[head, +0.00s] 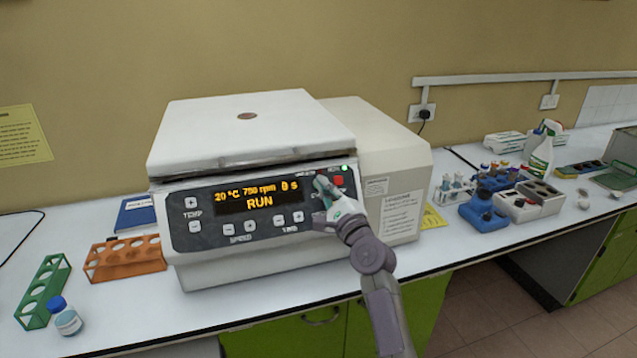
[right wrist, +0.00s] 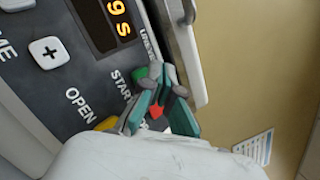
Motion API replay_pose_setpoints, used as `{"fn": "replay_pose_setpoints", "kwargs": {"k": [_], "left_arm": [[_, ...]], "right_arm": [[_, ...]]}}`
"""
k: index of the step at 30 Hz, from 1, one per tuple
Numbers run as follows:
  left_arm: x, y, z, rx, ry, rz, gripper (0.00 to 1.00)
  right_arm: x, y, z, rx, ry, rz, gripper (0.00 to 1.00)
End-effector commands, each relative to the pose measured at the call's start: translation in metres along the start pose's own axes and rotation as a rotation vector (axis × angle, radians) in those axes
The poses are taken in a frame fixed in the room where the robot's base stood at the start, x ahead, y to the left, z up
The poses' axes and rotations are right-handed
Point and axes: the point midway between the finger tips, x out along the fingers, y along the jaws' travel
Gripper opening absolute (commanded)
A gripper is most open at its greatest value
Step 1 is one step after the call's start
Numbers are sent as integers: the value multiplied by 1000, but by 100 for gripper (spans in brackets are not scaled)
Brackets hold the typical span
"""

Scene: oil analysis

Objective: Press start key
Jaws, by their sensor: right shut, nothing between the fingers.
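The white centrifuge (head: 250,118) stands on the bench with its lid down. Its display (head: 258,196) reads 20 °C, 750 rpm, 0 s and RUN. My right gripper (head: 322,184) is shut and empty, with its fingertips at the right part of the control panel. In the right wrist view the fingertips (right wrist: 165,72) are right beside the green start key (right wrist: 140,75), partly covering it. Whether they touch it I cannot tell. A red key (head: 338,181) lies just right of the fingers. My left gripper is not in view.
Blue tube racks (head: 488,212) and a spray bottle (head: 543,152) stand to the right. The yellow open key (right wrist: 107,123) is near my fingers.

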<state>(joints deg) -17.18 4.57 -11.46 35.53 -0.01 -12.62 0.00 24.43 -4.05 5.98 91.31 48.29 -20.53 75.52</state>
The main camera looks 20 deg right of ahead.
Motion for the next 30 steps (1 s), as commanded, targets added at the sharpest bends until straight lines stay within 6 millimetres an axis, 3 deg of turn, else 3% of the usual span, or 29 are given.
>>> {"fn": "replay_pose_setpoints", "kwargs": {"k": [3, 12, 30], "left_arm": [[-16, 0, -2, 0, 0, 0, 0], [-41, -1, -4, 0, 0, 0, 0], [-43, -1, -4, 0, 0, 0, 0]], "right_arm": [[-7, -10, 9, 0, 1, 0, 0], [-27, -24, 23, 1, 0, 1, 0], [-32, -24, 24, 0, 0, 0, 0]]}}
